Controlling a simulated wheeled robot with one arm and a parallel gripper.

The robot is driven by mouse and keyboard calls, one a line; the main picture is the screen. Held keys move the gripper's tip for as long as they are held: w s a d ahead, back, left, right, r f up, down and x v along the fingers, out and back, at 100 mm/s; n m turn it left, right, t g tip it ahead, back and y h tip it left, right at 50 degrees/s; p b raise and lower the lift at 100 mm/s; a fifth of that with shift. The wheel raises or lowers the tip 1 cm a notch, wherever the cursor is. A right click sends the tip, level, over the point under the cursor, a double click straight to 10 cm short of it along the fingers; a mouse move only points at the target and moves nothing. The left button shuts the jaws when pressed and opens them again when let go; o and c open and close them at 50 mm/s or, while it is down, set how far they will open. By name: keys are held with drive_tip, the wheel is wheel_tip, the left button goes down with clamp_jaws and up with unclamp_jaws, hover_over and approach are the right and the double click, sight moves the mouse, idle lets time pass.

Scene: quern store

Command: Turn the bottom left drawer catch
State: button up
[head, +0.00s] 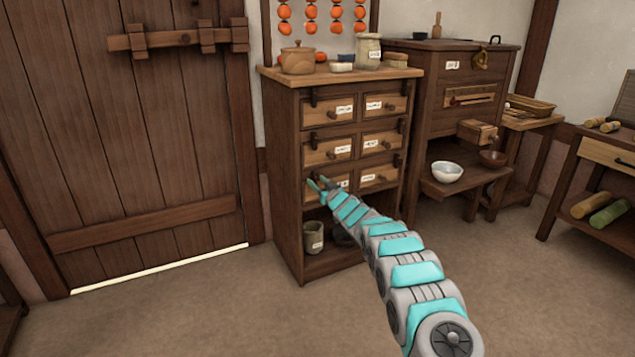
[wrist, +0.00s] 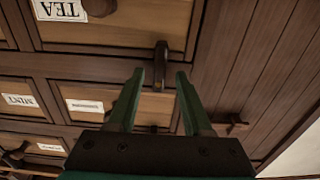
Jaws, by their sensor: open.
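The dark bottom left drawer catch (wrist: 160,62) shows in the wrist view, upright at the edge of the drawer labelled TEA (wrist: 140,22), which appears upside down. My gripper (wrist: 160,75) is open, and the catch appears between its two green fingertips with a gap on each side. I cannot tell whether the tips are around it or just short of it. In the head view, my gripper (head: 321,183) is at the bottom left drawer (head: 344,184) of the small cabinet. It hides most of that drawer and its catch.
Other labelled drawers (head: 328,112) with knobs and dark catches lie above and to the right. Jars and a lidded pot (head: 298,58) stand on the cabinet top. A jar (head: 313,237) sits on the open shelf below. The floor in front is clear.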

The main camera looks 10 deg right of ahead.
drive_tip(key=shift+w+f, duration=0.1)
drive_tip(key=shift+w, duration=0.15)
drive_tip(key=shift+c, duration=0.2)
clamp_jaws()
idle(0.4)
